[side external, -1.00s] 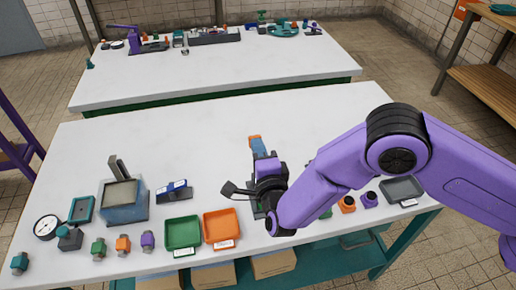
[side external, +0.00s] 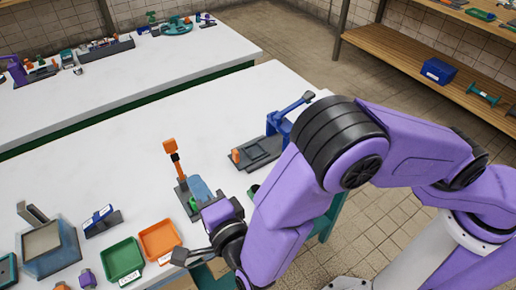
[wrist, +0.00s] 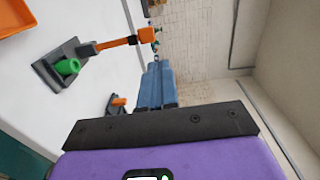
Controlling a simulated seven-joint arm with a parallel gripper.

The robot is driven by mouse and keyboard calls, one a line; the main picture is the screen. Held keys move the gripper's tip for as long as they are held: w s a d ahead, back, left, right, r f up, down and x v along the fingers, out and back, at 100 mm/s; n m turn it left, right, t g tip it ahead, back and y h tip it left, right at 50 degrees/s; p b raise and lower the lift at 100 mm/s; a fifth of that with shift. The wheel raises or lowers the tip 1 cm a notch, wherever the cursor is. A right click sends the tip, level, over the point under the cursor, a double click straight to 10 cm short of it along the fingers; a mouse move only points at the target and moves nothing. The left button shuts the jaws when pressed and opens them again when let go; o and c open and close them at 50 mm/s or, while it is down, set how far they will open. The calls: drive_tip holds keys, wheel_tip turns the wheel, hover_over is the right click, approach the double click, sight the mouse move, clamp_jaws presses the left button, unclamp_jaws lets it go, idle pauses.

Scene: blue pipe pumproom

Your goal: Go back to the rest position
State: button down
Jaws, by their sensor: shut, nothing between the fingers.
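My gripper (side external: 201,189) points away over the white workbench (side external: 120,150), its blue fingers together with nothing between them. The closed fingers also show in the wrist view (wrist: 155,85). In the side view they overlap a small fixture with an upright orange handle (side external: 171,152), a dark base and a green part. The wrist view shows this fixture (wrist: 110,43) to the left of the fingers, apart from them in the picture. I cannot tell the exact height of the fingers above the bench.
A green tray (side external: 122,262) and an orange tray (side external: 160,240) lie left of my gripper. A blue-levered fixture (side external: 280,125) on a grey plate stands to the right. A second bench and a wooden shelf (side external: 425,65) stand behind. The bench's far middle is bare.

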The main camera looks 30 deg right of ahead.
drive_tip(key=d+r+m+g+h, duration=0.3)
drive_tip(key=d+m+g+h, duration=0.1)
drive_tip(key=d+m, duration=0.7)
drive_tip(key=d+r+m+g+h, duration=0.35)
drive_tip(key=d+m, duration=0.55)
drive_tip(key=d, duration=0.3)
drive_tip(key=s+d+m+g+y, duration=0.4)
drive_tip(key=s+d+m, duration=0.3)
drive_tip(key=s+m, duration=0.2)
drive_tip(key=s+d+r+m+g+y, duration=0.1)
drive_tip(key=s+d+m+g+y, duration=0.3)
drive_tip(key=s+m, duration=0.6)
drive_tip(key=d+m+g, duration=0.2)
drive_tip(key=d, duration=0.1)
drive_tip(key=shift+s+d+r, duration=0.15)
drive_tip(key=shift+s+r, duration=0.05)
drive_tip(key=shift+r, duration=0.05)
